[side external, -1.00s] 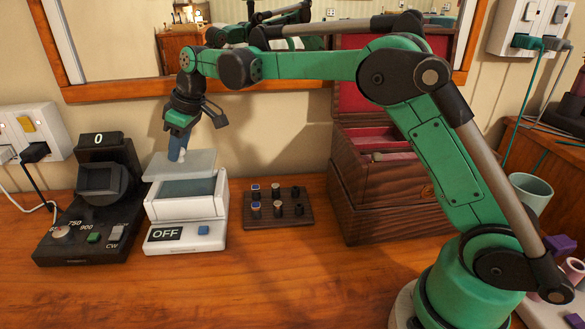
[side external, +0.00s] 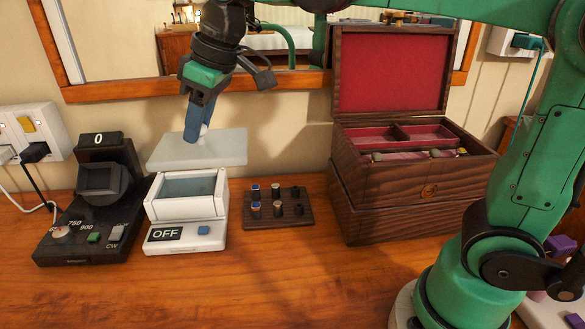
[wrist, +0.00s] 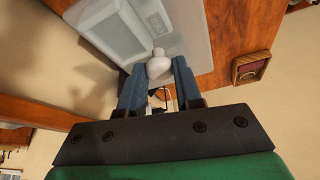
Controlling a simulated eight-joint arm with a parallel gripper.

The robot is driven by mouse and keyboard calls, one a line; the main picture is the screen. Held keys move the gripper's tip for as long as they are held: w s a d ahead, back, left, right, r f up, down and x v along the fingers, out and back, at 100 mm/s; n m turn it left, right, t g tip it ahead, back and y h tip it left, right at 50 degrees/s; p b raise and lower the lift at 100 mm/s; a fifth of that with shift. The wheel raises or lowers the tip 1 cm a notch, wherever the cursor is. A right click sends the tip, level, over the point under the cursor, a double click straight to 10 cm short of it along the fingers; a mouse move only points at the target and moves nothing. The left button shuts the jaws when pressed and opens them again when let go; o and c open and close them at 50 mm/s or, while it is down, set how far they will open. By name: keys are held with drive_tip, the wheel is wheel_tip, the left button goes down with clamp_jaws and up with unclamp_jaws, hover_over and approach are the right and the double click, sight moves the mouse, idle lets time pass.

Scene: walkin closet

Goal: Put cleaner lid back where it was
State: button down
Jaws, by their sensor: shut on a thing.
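The cleaner lid (side external: 222,147) is a flat, translucent pale plate with a small white knob. My gripper (side external: 197,138) is shut on the knob and holds the lid level in the air. In the wrist view my gripper (wrist: 160,85) has its blue fingers on both sides of the white knob, and the lid (wrist: 192,28) spreads out beyond them. The cleaner (side external: 187,208) is a white box with an open tank, an OFF display and a blue button. The lid hangs above the tank and behind it, apart from it.
A black device (side external: 92,208) with a dial and a 0 display stands left of the cleaner. A dark stand (side external: 277,222) with several rings is to its right. An open wooden jewellery box (side external: 400,190) stands further right. The wall and mirror are close behind.

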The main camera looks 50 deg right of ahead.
sight(226, 157)
drive_tip(key=s, duration=0.2)
drive_tip(key=s+f, duration=0.1)
drive_tip(key=s, duration=0.2)
drive_tip(key=shift+a, duration=0.1)
drive_tip(key=shift+s+f, duration=0.15)
drive_tip(key=shift+s, duration=0.05)
drive_tip(key=shift+s+f, duration=0.15)
drive_tip(key=shift+f, duration=0.2)
wheel_tip(226, 157, down, 19)
drive_tip(key=shift+f, duration=0.2)
drive_tip(key=shift+f, duration=0.1)
drive_tip(key=c, duration=0.6)
unclamp_jaws()
